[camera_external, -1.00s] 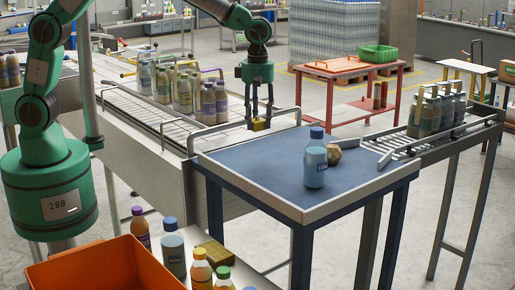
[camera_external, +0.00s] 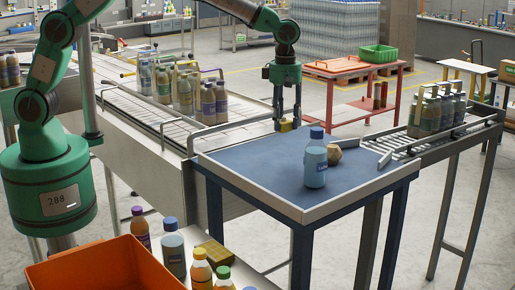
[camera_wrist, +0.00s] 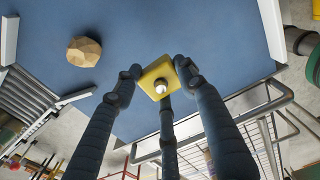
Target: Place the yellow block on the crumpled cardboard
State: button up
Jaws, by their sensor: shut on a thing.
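A small yellow block (camera_external: 286,125) is held in my gripper (camera_external: 286,118) near the far edge of the blue-topped table (camera_external: 255,160). In the wrist view the block (camera_wrist: 158,77) sits between the dark fingers of my gripper (camera_wrist: 155,80), with a round metallic spot on its face. The crumpled cardboard (camera_external: 334,154) is a small tan, faceted lump on the table, to the right of and nearer than my gripper. It also shows at the upper left of the wrist view (camera_wrist: 84,51), apart from the block.
A blue bottle (camera_external: 315,160) stands upright beside the cardboard. A raised pale rim (camera_external: 340,200) borders the table. A conveyor with bottles (camera_external: 150,110) lies left, and a roller rack (camera_external: 430,135) with bottles lies right. The table's left part is clear.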

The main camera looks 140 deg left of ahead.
jog(key=p, duration=0.3)
send_over(333, 146)
jog(key=shift+s+d+f, duration=0.15)
jog(key=shift+f, duration=0.55)
dwell(0.6)
jog(key=shift+a, duration=0.2)
jog(key=shift+f, duration=1.8)
jog(key=shift+f, duration=0.15)
jog(key=o, duration=1.2)
